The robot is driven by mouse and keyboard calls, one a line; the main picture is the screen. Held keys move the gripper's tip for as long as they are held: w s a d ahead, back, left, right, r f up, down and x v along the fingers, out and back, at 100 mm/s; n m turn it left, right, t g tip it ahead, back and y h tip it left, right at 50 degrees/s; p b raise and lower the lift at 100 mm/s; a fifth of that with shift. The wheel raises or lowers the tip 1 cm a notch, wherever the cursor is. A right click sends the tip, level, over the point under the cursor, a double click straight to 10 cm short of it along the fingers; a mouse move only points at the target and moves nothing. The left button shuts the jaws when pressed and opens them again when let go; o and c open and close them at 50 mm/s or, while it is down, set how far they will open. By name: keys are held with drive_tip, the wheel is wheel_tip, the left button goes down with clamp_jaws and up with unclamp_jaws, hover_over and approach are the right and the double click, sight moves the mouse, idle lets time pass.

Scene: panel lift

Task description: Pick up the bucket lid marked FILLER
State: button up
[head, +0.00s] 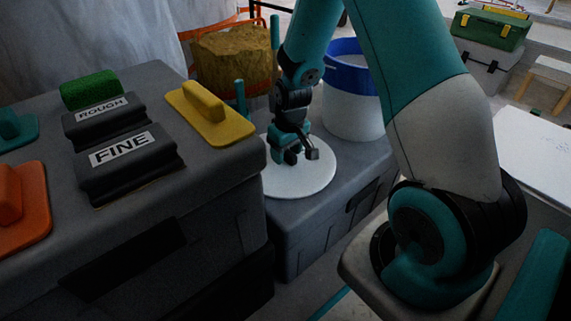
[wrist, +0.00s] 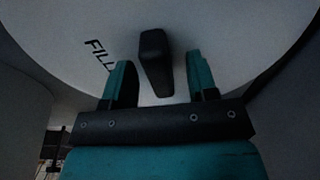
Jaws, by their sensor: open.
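The bucket lid (head: 315,181) is a white disc lying flat on the lower grey case in the head view. In the wrist view the lid (wrist: 225,40) fills most of the picture, with the letters FILL showing and the rest of the word hidden behind a finger. A dark upright handle (wrist: 154,60) stands on the lid. My gripper (head: 299,154) is over the lid in the head view. In the wrist view my gripper (wrist: 163,82) is open, its two teal fingers on either side of the handle, with gaps visible on both sides.
A white bucket with a blue rim (head: 352,105) stands behind the lid. The taller grey case (head: 230,170) at left bears a yellow float (head: 212,113), an orange float (head: 20,205) and blocks marked ROUGH (head: 103,120) and FINE (head: 127,163). A brown sponge-like block (head: 235,55) is behind.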

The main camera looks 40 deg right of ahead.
clamp_jaws()
drive_tip(key=shift+r, duration=0.15)
